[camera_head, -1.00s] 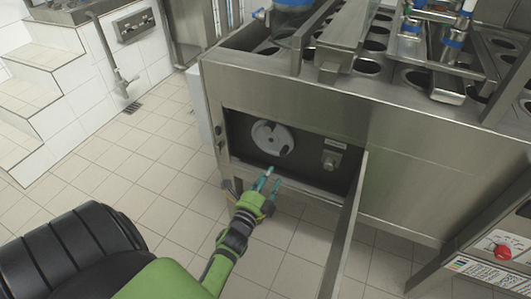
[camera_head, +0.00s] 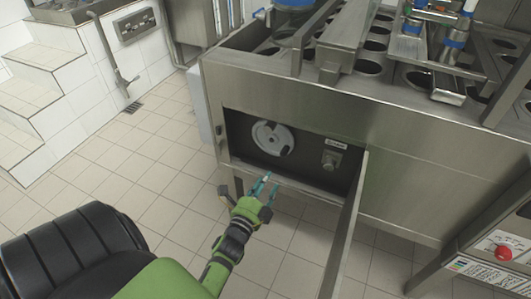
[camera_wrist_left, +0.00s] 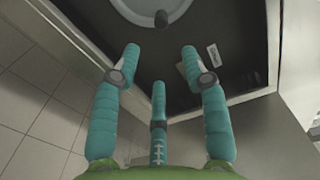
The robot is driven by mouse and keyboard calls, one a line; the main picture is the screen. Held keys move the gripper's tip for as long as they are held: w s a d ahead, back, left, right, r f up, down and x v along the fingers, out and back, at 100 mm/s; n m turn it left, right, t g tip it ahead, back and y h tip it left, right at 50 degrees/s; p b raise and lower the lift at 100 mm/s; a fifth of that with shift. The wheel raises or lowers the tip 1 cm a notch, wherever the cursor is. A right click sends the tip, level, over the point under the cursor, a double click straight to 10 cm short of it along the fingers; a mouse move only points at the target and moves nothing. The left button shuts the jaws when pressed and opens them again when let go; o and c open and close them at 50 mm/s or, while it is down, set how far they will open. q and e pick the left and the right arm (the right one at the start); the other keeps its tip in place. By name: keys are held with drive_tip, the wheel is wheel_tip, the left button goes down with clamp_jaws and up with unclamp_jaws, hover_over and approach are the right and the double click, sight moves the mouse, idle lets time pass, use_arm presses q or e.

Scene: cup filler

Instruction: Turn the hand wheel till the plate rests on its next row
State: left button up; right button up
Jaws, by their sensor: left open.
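The hand wheel (camera_head: 270,138) is a pale grey disc in the dark open compartment at the machine's front. In the left wrist view its lower rim (camera_wrist_left: 133,12) and a dark knob (camera_wrist_left: 161,19) show at the top. My left gripper (camera_head: 266,184) is open and empty, below and in front of the wheel, apart from it. In the left wrist view its teal fingers (camera_wrist_left: 159,58) are spread, with the knob beyond the gap. The plate with rows of round cup holes (camera_head: 397,73) lies on top of the machine. Its exact row alignment cannot be told.
A dark knob or switch (camera_head: 331,160) with a label sits right of the wheel. The open compartment door (camera_head: 345,232) stands out to the right of my gripper. Tiled floor (camera_head: 130,185) is free to the left. A red button (camera_head: 503,253) is at the far right.

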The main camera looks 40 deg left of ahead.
idle(0.5)
use_arm(q)
drive_tip(key=n+b, duration=0.7)
drive_tip(key=n, duration=1.1)
approach(282, 154)
drive_tip(key=w, duration=0.4)
drive_tip(key=shift+a+f+b+x, duration=0.1)
drive_tip(key=shift+a+b+x, duration=0.1)
drive_tip(key=shift+x, duration=1.35)
drive_tip(key=shift+a+f+b+x, duration=0.1)
drive_tip(key=shift+a+x, duration=0.1)
drive_tip(key=shift+x, duration=1.35)
use_arm(e)
drive_tip(key=w+a, duration=0.2)
drive_tip(key=w, duration=0.6)
drive_tip(key=shift+w+a+f, duration=0.15)
drive_tip(key=shift+w, duration=0.05)
use_arm(q)
drive_tip(key=shift+s, duration=0.1)
clamp_jaws()
